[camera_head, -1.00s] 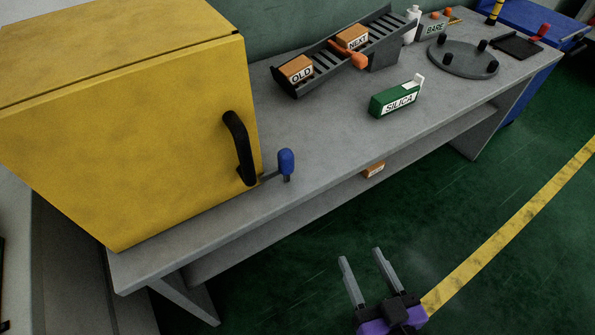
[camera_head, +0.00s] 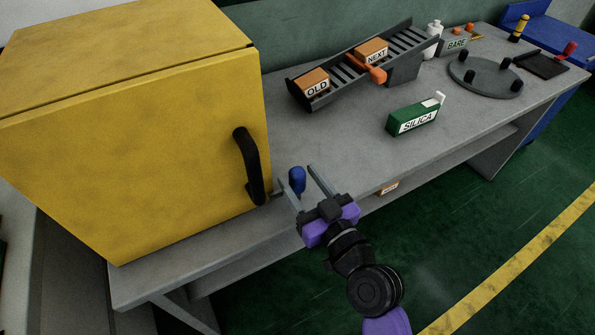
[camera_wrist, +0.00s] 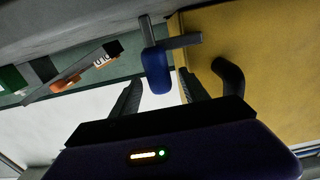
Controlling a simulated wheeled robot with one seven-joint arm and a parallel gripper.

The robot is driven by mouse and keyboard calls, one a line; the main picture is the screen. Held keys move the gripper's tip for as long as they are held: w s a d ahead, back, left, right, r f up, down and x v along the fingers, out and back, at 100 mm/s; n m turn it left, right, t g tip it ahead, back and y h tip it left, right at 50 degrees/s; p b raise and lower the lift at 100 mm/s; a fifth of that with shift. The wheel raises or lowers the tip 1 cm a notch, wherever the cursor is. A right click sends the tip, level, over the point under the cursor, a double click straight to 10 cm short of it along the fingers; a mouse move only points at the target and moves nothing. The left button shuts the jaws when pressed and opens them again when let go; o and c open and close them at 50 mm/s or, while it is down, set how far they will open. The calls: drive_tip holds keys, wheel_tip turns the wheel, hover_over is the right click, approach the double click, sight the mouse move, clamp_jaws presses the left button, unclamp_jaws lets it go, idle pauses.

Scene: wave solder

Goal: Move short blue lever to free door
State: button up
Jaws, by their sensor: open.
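The short blue lever (camera_head: 297,180) stands upright on a grey arm at the right side of the yellow cabinet, by its door (camera_head: 190,160) with a black handle (camera_head: 248,165). My gripper (camera_head: 297,178) is open, its two fingers on either side of the blue lever in the head view. In the wrist view the lever's blue knob (camera_wrist: 156,72) lies between the two fingers (camera_wrist: 158,92), a little beyond or level with their tips. I cannot tell whether either finger touches it. The door is shut.
A grey workbench (camera_head: 330,150) carries a chute (camera_head: 345,72) with orange boxes marked OLD and NEXT, a green SILICA box (camera_head: 415,117) and a round plate with black pegs (camera_head: 485,78). An orange box (camera_head: 389,188) sits on the lower shelf. Floor in front is clear.

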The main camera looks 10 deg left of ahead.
drive_tip(key=shift+x, duration=0.95)
drive_tip(key=shift+c, duration=0.4)
clamp_jaws()
drive_tip(key=shift+d, duration=0.1)
idle(0.3)
